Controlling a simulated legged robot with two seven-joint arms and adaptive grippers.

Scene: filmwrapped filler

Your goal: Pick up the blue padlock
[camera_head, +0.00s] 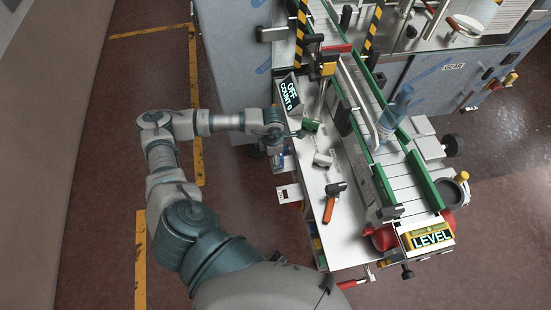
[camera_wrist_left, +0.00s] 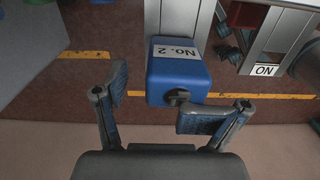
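The blue padlock (camera_wrist_left: 178,78) shows in the left wrist view as a blue block with a white "No. 2" label, a grey shackle running to the top edge and a dark round part at its lower end. My left gripper (camera_wrist_left: 155,99) is open, with one finger left of the padlock and the other near its lower right corner. It is not closed on the padlock. In the head view my left gripper (camera_head: 284,136) is at the left edge of the machine's white shelf; I cannot clearly make out the padlock there. My right gripper is not in view.
The white shelf (camera_head: 345,229) holds an orange-handled tool (camera_head: 335,188), a white cylinder (camera_head: 323,160) and a green item (camera_head: 311,125). A conveyor with green rails (camera_head: 424,181) runs beside it. An "OFF COUNT 0" display (camera_head: 289,95) stands close to my left gripper. Floor left of the machine is clear.

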